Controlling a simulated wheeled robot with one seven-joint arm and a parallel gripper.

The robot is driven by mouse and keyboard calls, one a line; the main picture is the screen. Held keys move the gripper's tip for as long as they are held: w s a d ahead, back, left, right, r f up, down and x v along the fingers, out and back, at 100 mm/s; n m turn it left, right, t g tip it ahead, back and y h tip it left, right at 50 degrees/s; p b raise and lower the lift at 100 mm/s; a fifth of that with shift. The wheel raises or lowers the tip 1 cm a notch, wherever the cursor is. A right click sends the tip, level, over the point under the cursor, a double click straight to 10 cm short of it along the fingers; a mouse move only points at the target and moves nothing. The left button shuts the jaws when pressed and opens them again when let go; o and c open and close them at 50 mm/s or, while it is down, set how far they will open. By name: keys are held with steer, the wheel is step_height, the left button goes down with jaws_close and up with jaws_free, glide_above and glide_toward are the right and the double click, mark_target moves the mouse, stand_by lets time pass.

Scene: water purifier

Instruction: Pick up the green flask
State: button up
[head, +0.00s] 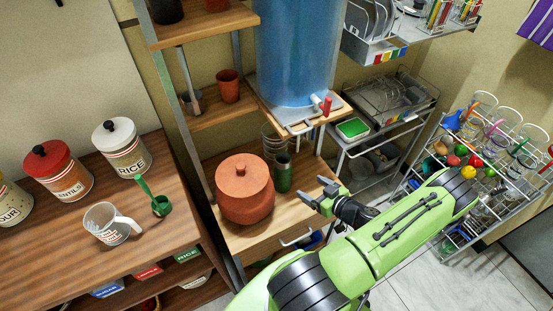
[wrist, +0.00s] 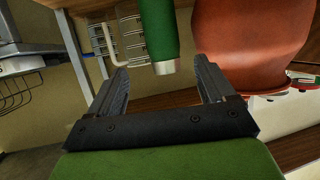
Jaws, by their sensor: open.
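The green flask (head: 283,175) stands upright on the wooden shelf, just right of the clay pot. My gripper (head: 317,192) is open and empty to the right of the flask, with a gap between them in the head view. In the wrist view, where the scene looks upside down, the green flask (wrist: 157,30) with a silvery end shows ahead, lined up between my open fingers (wrist: 160,72). Whether the fingertips reach past its surface is not clear there, but nothing is gripped.
The lidded clay pot (head: 245,190) stands close beside the flask and also fills the right of the wrist view (wrist: 245,45). Clear glasses (head: 271,143) stand behind the flask. The blue water tank (head: 296,50) with its tap is above. A wire rack (head: 375,95) stands at right.

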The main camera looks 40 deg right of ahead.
mark_target(283, 170)
steer(key=b+x, duration=0.3)
steer(key=x, duration=1.2)
steer(key=shift+w+f, duration=0.15)
steer(key=shift+w, duration=0.15)
steer(key=c, duration=0.8)
